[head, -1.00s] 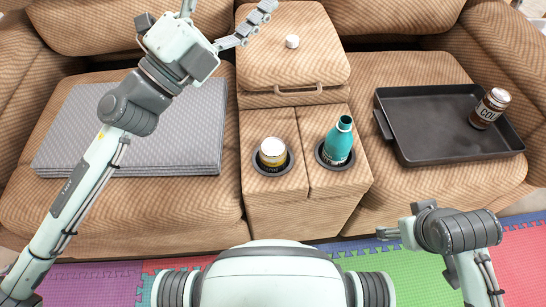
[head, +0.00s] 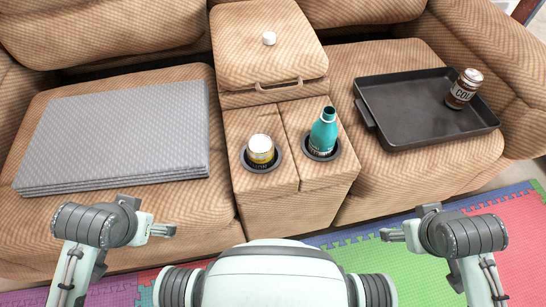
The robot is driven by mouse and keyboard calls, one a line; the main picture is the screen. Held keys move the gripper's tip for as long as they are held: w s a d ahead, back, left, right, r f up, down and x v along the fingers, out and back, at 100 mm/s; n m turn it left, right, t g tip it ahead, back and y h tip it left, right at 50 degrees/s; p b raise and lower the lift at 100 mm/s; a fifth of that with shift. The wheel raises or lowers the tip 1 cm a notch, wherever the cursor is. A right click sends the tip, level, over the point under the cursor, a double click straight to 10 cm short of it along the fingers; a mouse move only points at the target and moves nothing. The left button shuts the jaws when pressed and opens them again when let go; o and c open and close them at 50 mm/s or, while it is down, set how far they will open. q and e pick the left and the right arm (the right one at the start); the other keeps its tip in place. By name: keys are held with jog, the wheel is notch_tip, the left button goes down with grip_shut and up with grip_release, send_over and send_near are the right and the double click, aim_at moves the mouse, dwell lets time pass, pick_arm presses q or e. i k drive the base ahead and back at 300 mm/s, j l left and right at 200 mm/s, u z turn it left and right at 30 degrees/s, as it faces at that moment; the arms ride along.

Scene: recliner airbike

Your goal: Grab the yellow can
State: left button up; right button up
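The yellow can (head: 261,150), with a pale top and a dark lower band, stands upright in the left cup holder (head: 247,163) of the console. Its lower part is hidden in the holder. My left gripper (head: 172,230) is low at the left, in front of the sofa, well apart from the can and pointing right. My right gripper (head: 384,234) is low at the right, in front of the sofa, pointing left and also apart from the can. Both look empty. Their fingers are seen edge-on, so their opening is unclear.
A teal bottle (head: 323,132) stands in the right cup holder, close beside the can. A folded grey blanket (head: 120,135) covers the left seat. A white cap (head: 269,38) sits on the console lid (head: 265,65).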

aim_at(260, 148)
jog(key=j+z, duration=0.2)
jog(key=z, duration=0.2)
jog(key=k+j+z, duration=0.1)
jog(key=z, duration=0.25)
jog(key=k+j+z, duration=0.1)
jog(key=j+z, duration=0.15)
jog(key=z, duration=0.15)
